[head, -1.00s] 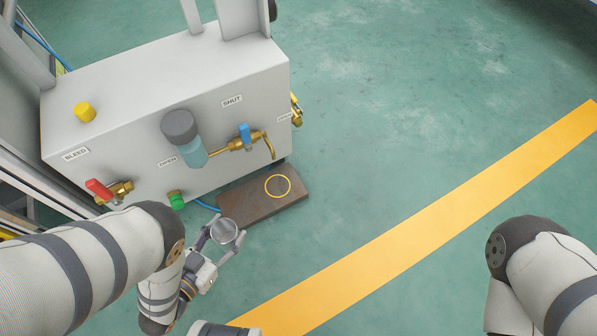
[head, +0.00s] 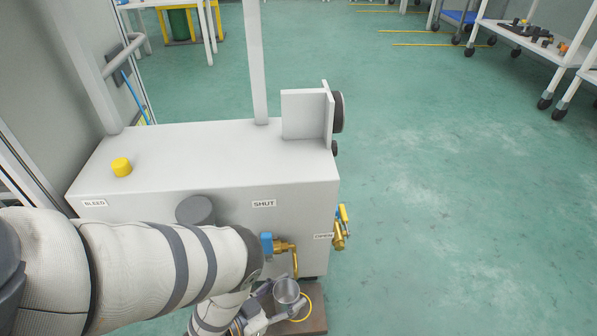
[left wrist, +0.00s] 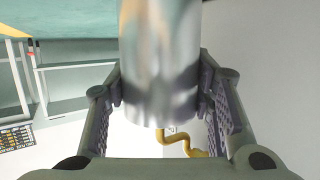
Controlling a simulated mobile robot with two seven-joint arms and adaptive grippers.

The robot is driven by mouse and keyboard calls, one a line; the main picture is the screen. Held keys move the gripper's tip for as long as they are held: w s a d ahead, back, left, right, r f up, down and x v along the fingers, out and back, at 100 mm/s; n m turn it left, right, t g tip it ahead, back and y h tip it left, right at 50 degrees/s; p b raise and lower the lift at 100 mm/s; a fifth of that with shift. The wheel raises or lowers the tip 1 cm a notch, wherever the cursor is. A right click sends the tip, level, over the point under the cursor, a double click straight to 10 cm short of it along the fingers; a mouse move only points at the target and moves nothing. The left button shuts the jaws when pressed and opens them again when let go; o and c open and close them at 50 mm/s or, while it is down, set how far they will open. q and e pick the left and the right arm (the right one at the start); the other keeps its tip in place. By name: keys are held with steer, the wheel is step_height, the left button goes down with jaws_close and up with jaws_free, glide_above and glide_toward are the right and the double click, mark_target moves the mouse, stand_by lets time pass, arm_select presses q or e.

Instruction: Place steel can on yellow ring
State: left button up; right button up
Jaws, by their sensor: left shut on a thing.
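The steel can (head: 286,291) is upright in my left gripper (head: 278,296), low at the bottom of the head view. In the left wrist view the can (left wrist: 160,70) stands between the two fingers of the left gripper (left wrist: 165,100), blurred and close. The yellow ring (head: 305,306) lies on a brown plate (head: 316,322) on the floor; the can hides its left part. I cannot tell whether the can touches the plate or is held above it. My right gripper is not in view.
A light grey cabinet (head: 200,160) stands just behind the plate. A brass valve with a blue handle (head: 267,245) and a brass outlet (head: 295,264) stick out above the can. Another brass valve (head: 340,235) is on the cabinet's right side. Open green floor lies right.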

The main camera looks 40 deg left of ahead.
mark_target(296, 294)
arm_select(q)
steer(key=b+x, duration=0.1)
steer(key=x, duration=0.2)
step_height(296, 294, down, 3)
steer(key=b, duration=0.2)
steer(key=shift+b, duration=0.3)
steer(key=shift+r, duration=0.25)
steer(key=shift+f, duration=0.1)
steer(key=o, duration=1.2)
